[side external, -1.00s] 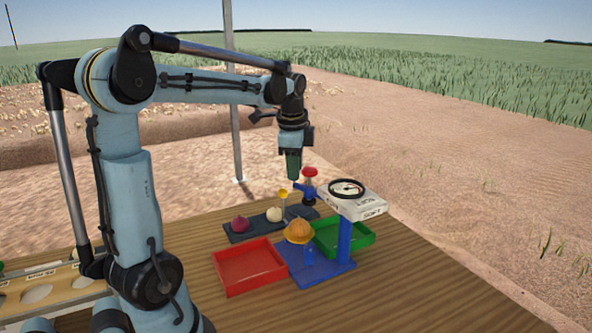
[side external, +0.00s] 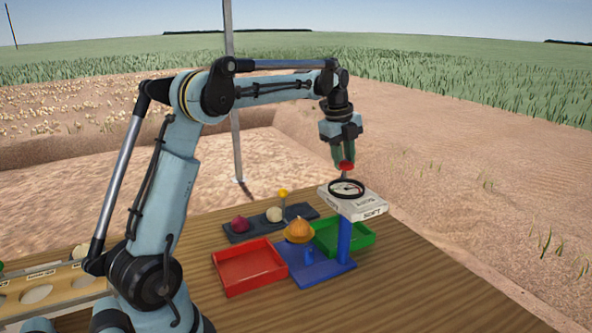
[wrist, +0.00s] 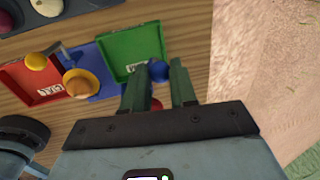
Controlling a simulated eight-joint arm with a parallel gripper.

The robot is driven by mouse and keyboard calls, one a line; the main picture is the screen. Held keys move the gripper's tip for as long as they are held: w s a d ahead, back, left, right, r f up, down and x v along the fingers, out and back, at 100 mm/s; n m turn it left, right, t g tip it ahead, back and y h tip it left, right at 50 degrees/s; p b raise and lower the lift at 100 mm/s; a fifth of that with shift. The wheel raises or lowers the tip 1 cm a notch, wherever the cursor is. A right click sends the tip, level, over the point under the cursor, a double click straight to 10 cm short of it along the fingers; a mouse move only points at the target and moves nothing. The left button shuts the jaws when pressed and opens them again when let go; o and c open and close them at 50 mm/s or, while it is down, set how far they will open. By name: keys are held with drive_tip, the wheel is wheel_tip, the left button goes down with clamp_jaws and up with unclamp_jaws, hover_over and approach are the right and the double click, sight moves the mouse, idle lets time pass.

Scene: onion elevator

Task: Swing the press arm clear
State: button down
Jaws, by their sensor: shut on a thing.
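The press arm's red knob (side external: 346,165) is between the fingertips of my gripper (side external: 345,160), which is shut on it, just behind the gauge. In the wrist view the red knob (wrist: 156,104) shows low between the green fingers (wrist: 160,90), with a rounded blue part (wrist: 157,71) beyond it. The rest of the press arm is hidden behind the gauge in the side view. The orange onion (side external: 299,228) sits in a yellow cup on the blue base (side external: 322,277), with nothing over it.
The gauge head (side external: 352,203), marked SOFT, stands on a blue post close to my gripper. A red tray (side external: 247,268) lies left of the base and a green tray (side external: 355,236) behind it. A dark rack (side external: 240,237) holds a purple and a white onion. The front table is clear.

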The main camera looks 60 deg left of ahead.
drive_tip(key=shift+w+d+m, duration=1)
drive_tip(key=shift+w+m, duration=0.3)
drive_tip(key=shift+w+d, duration=0.1)
drive_tip(key=c, duration=0.9)
unclamp_jaws()
drive_tip(key=shift+s+a+r, duration=0.1)
drive_tip(key=shift+s+r, duration=0.3)
drive_tip(key=shift+r, duration=1.6)
drive_tip(key=shift+s+a+r, duration=0.1)
drive_tip(key=shift+s+r, duration=0.3)
drive_tip(key=shift+r, duration=1.55)
drive_tip(key=shift+s+a+r, duration=0.1)
drive_tip(key=shift+s+r, duration=0.3)
drive_tip(key=shift+r, duration=1.6)
